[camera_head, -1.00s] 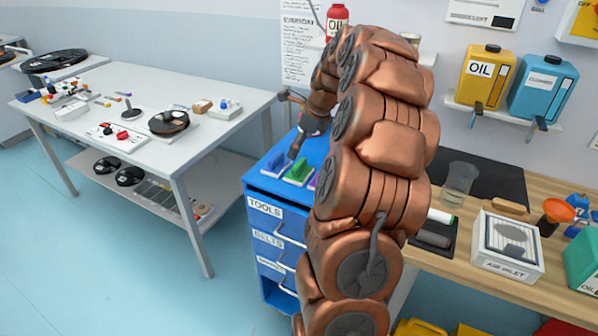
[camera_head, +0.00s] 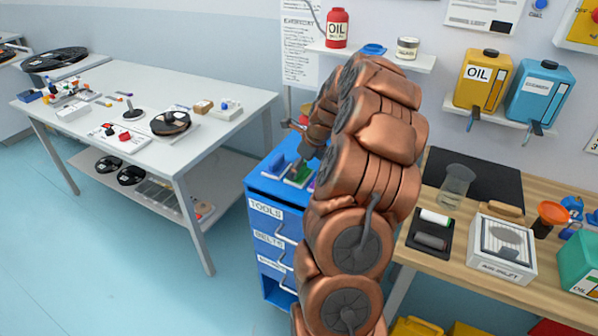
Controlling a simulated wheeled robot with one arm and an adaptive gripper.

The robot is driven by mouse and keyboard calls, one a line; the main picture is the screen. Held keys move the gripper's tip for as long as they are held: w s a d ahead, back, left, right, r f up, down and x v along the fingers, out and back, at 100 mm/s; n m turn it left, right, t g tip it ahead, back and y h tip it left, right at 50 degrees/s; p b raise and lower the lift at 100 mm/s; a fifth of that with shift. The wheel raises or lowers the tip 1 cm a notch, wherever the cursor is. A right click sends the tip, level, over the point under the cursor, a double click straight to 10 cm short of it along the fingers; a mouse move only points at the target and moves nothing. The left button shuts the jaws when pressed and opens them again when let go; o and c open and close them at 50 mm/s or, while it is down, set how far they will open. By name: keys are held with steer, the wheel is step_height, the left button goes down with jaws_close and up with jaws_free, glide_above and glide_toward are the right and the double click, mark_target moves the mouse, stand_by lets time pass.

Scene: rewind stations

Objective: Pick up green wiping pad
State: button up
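The green wiping pad (camera_head: 301,174) sits on top of the blue tool cabinet (camera_head: 256,184), between a blue pad (camera_head: 278,164) and a purple pad (camera_head: 312,186) that is mostly hidden by my arm. My gripper (camera_head: 303,154) points down right at the green pad, over or around its upper part. My copper arm blocks much of the gripper. The fingers are too small and dark to show whether they touch the pad or are closed on it.
A white table (camera_head: 205,92) with reels and small parts stands to the left. A wooden bench (camera_head: 455,262) with an air inlet box (camera_head: 501,247) lies to the right. A wall shelf (camera_head: 415,60) holds a red oil bottle (camera_head: 337,28). The floor in front is clear.

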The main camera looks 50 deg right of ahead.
steer(key=c, duration=1.2)
step_height(320, 180, up, 10)
steer(key=b, duration=0.2)
steer(key=shift+b, duration=0.35)
